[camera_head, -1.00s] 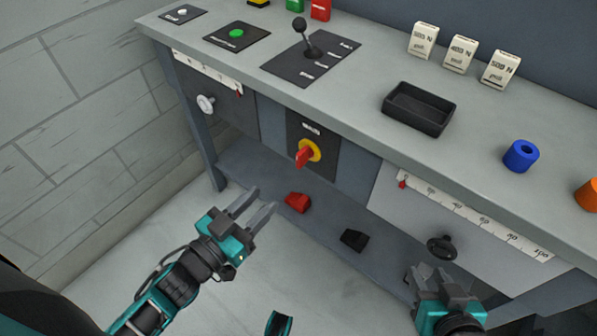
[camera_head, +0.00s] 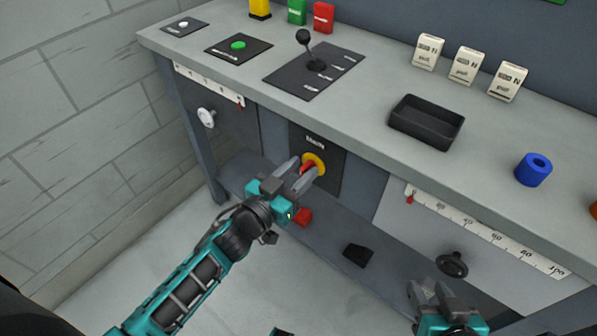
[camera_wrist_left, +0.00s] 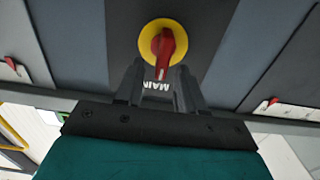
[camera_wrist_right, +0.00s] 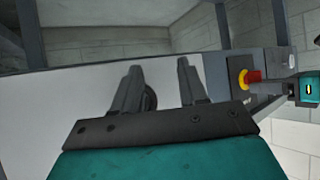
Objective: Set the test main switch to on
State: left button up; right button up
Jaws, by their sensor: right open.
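The main switch is a red rotary handle on a yellow disc (camera_head: 320,160), on a dark panel marked MAIN on the bench front. It also shows in the left wrist view, with the red handle (camera_wrist_left: 166,50) running roughly up and down the picture, and in the right wrist view (camera_wrist_right: 243,79). My left gripper (camera_head: 304,168) is open at the switch, its two fingers on either side of the handle's lower end in the left wrist view (camera_wrist_left: 160,70). I cannot tell whether they touch it. My right gripper (camera_head: 431,292) is open and empty, low before the right-hand drawer panel.
A black handwheel (camera_head: 452,264) sits near my right gripper, below a scale strip (camera_head: 490,232). A red block (camera_head: 303,217) and a black block (camera_head: 357,254) lie on the lower shelf. The benchtop holds a lever plate (camera_head: 300,75), a black tray (camera_head: 427,122) and a blue cylinder (camera_head: 533,170).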

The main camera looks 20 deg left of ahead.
pick_arm(q)
grip_shut()
dwell(0.3)
dwell(0.4)
jog(key=m, duration=0.3)
jog(key=shift+s+d+p, duration=0.1)
jog(key=shift+d+p, duration=0.15)
jog(key=shift+p, duration=0.05)
jog(key=m, duration=0.3)
jog(key=shift+s+d+f+m, duration=0.1)
jog(key=shift+d+f+m, duration=0.05)
jog(key=shift+d+m, duration=0.2)
jog(key=m, duration=0.2)
jog(key=f+m, duration=0.1)
jog(key=m, duration=0.2)
jog(key=shift+s+d+m+b, duration=0.15)
jog(key=shift+d+m+b, duration=0.1)
jog(key=shift+b, duration=0.1)
jog(key=m, duration=0.1)
jog(key=m+b, duration=0.1)
jog(key=m, duration=0.3)
jog(key=shift+d+f+b, duration=0.1)
jog(key=shift+f+b, duration=0.2)
jog(key=shift+f, duration=0.05)
jog(key=shift+m, duration=0.4)
